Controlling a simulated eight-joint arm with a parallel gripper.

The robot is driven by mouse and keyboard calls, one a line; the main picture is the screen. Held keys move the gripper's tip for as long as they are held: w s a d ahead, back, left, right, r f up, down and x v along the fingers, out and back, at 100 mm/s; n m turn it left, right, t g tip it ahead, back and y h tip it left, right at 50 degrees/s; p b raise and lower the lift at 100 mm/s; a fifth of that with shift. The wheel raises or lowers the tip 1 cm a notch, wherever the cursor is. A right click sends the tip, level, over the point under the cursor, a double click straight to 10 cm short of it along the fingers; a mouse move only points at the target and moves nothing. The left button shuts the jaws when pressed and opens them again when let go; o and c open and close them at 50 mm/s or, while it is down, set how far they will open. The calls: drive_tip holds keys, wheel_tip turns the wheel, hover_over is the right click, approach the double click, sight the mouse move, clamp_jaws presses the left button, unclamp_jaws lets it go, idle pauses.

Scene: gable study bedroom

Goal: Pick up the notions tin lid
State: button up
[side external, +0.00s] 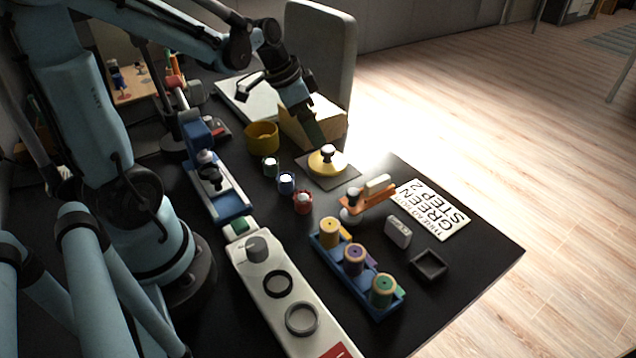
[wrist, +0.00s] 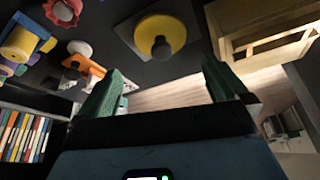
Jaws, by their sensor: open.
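The yellow notions tin lid (side external: 327,164) with a dark knob on top lies on a dark square mat (side external: 343,181) near the middle of the desk. It also shows at the top of the wrist view (wrist: 172,31), ahead of my fingers. The open yellow tin (side external: 262,138) stands behind it to the left. My gripper (side external: 316,138) is above and behind the lid, beside the wooden box, apart from the lid. In the wrist view its two green fingers (wrist: 165,78) are spread apart with nothing between them.
A wooden box (side external: 322,117) stands close behind my gripper. An orange-handled tool (side external: 368,199), a lettered card (side external: 432,208) and a blue spool rack (side external: 372,303) lie nearer the front. Bare desk shows around the front right edge.

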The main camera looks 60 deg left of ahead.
sight(325, 149)
drive_tip(key=shift+w+x, duration=0.1)
drive_tip(key=shift+x, duration=2.45)
drive_tip(key=shift+w+x, duration=0.15)
drive_tip(key=shift+x, duration=2.35)
drive_tip(key=shift+r, duration=0.1)
drive_tip(key=c, duration=0.7)
drive_tip(key=shift+r, duration=0.1)
